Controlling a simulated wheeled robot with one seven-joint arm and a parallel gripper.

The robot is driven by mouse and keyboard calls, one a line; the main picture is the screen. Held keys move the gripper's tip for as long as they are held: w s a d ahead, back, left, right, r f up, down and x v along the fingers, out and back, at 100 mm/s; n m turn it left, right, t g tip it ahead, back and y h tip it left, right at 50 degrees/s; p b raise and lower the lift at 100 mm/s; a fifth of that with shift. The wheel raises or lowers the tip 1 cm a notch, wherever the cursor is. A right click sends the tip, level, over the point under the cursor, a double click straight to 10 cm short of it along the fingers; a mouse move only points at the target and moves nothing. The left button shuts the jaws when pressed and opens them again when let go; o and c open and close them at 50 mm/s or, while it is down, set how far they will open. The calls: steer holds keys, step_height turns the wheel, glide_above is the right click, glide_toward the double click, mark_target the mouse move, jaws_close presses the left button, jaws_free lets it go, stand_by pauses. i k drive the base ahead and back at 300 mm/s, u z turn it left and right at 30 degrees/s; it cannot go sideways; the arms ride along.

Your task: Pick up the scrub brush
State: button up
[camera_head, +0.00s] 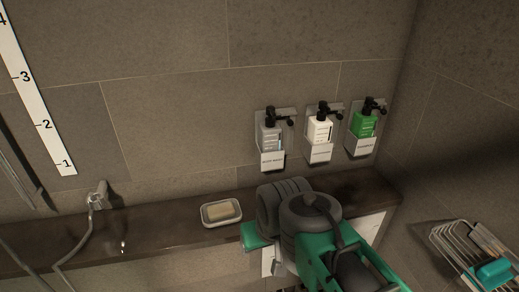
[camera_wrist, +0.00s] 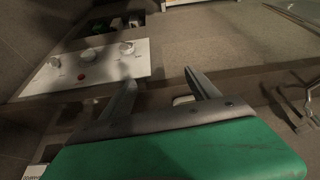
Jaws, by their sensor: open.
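I cannot pick out a scrub brush for certain. In the head view, a wire rack (camera_head: 447,240) on the right wall holds a teal item (camera_head: 494,272) and a brownish item (camera_head: 488,238); either could be the brush, but they are too small to tell. My gripper (camera_wrist: 160,77) is open in the wrist view, its two fingers spread with nothing held between them. In the head view my green and grey arm covers the ledge's middle right, and the fingertips cannot be made out. The rack is to the right of my arm, apart from it.
A dark ledge (camera_head: 165,228) runs along the tiled wall. A soap dish (camera_head: 221,221) with a pale bar stands on it, left of my arm. Several pump bottles hang in wall holders (camera_head: 318,152). A white panel (camera_wrist: 92,68) with knobs shows in the wrist view.

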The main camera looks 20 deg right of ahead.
mark_target(492, 274)
steer(key=z, duration=0.55)
steer(key=k, duration=0.4)
steer(key=u, duration=1.65)
steer(key=k, duration=0.15)
steer(key=z, duration=1)
